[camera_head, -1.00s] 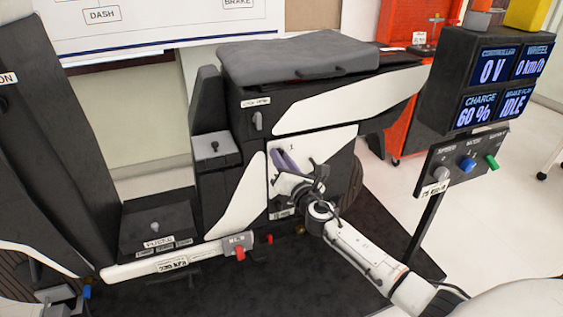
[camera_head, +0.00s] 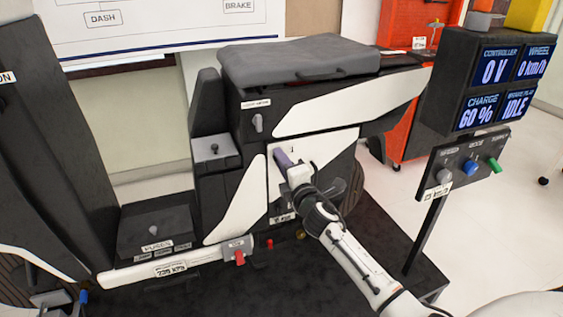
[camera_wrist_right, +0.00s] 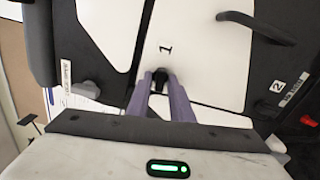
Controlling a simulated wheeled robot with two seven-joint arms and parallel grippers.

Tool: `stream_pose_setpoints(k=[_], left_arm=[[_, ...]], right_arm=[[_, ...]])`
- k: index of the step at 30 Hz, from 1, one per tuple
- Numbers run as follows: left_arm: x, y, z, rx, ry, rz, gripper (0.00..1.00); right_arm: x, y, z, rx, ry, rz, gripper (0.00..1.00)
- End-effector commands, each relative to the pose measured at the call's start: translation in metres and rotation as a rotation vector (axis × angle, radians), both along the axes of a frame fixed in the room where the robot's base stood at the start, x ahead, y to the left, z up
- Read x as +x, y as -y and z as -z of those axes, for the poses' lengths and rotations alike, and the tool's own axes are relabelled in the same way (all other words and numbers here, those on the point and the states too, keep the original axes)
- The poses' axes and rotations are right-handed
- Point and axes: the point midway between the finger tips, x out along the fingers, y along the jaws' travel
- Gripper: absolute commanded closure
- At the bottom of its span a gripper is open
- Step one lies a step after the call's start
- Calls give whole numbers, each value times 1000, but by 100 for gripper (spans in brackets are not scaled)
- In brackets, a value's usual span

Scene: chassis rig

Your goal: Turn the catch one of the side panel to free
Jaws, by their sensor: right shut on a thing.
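The side panel (camera_head: 320,142) is the white panel on the dark scooter body, with a printed "1" near its upper part. In the right wrist view the side panel (camera_wrist_right: 200,70) fills the middle, and catch one (camera_wrist_right: 160,76) is a small black knob just under the "1". My right gripper (camera_head: 284,158) reaches the panel from the lower right; its two purple fingers (camera_wrist_right: 163,92) are closed in on the catch, one on each side. In the head view the catch is hidden behind the fingers.
A dark handle (camera_wrist_right: 256,27) and a label "2" (camera_wrist_right: 277,86) lie on the right in the wrist view. A grey seat (camera_head: 300,58) tops the scooter. A display post (camera_head: 490,85) with knobs stands at the right. A red switch (camera_head: 239,257) sits below the panel.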

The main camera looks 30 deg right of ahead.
Motion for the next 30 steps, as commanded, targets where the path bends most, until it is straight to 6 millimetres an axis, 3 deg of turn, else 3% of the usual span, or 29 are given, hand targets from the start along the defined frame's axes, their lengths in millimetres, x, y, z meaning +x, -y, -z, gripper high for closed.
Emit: stream_pose_setpoints(k=[9,26,27,30], left_arm=[[1,0,-1,0,2,1,69],[1,0,-1,0,3,0,69],[1,0,-1,0,3,0,69],[1,0,-1,0,3,0,69]], right_arm=[[0,-1,0,127,30,-1,100],[0,-1,0,156,37,-1,100],[0,-1,0,156,37,-1,77],[0,-1,0,156,37,-1,70]])
